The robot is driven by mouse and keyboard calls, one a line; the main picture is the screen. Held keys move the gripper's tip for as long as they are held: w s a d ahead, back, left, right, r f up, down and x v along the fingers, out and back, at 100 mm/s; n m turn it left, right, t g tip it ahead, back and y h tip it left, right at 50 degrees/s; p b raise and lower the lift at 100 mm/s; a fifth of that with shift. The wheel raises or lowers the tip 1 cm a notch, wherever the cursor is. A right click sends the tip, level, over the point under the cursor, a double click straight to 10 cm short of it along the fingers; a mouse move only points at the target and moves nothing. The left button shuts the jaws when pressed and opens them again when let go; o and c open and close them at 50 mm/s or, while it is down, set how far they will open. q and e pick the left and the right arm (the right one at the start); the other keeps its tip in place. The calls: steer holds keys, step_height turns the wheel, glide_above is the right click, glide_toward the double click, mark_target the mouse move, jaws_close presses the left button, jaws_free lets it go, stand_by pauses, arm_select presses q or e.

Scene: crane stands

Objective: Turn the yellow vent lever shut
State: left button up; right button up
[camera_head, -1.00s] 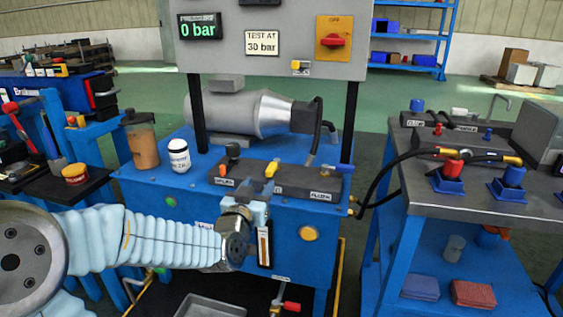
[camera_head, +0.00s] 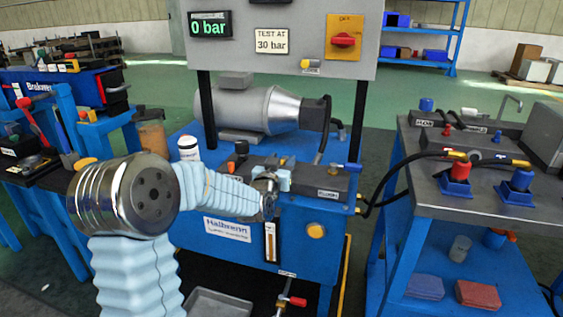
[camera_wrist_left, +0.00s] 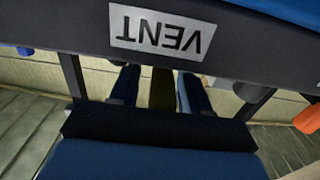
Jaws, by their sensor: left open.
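My left gripper (camera_head: 284,176) reaches over the dark valve block (camera_head: 325,183) on the blue bench, at the middle of the block's front edge. It hides the yellow vent lever in the head view. In the left wrist view, the block's VENT label (camera_wrist_left: 161,30) appears upside down. Below it, a shaded olive-yellow piece, likely the yellow vent lever (camera_wrist_left: 161,88), stands between my left gripper's two open fingers (camera_wrist_left: 160,92). I cannot tell whether either finger touches it. My right gripper is not in view.
An orange lever (camera_head: 241,147) and a blue-handled lever (camera_head: 346,167) flank the spot on the block. A grey motor (camera_head: 250,110) stands behind, under a panel (camera_head: 300,65) reading 0 bar. Black hoses (camera_head: 385,180) run to the right-hand cart.

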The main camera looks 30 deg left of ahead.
arm_select(q)
jaws_close()
steer(key=shift+d+y, duration=0.1)
steer(key=shift+y, duration=0.2)
steer(key=n+y, duration=0.1)
steer(key=n+g+y, duration=0.1)
steer(key=shift+w+d+r+y, duration=0.15)
steer(key=shift+d+y, duration=0.2)
steer(key=shift+y, duration=0.05)
steer(key=shift+n+g+y+p, duration=0.4)
steer(key=shift+n+y, duration=0.2)
steer(key=shift+y, duration=0.1)
jaws_free()
